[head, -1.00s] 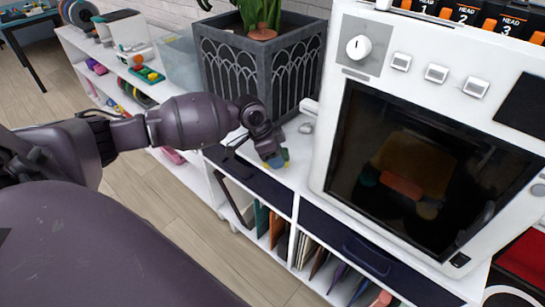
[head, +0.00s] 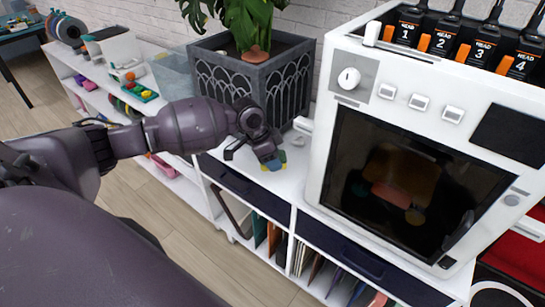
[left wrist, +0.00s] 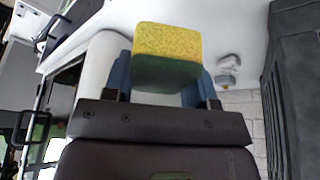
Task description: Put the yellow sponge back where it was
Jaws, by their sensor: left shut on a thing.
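The yellow sponge (left wrist: 167,43) has a yellow top and a dark green underside. In the left wrist view it sits between the two blue fingertips of my left gripper (left wrist: 165,78), which is shut on it. In the head view my left gripper (head: 270,161) is over the white top of the low shelf unit (head: 294,176), between the planter and the white machine. Only a small yellow bit of the sponge shows there. I cannot tell whether the sponge touches the top. My right gripper is not in view.
A grey planter (head: 204,75) with a leafy plant stands behind my left gripper. A white machine with a dark window (head: 385,180) stands close on the right. A small pale object (head: 297,141) lies on the top between them. Dark drawers (head: 250,190) are below.

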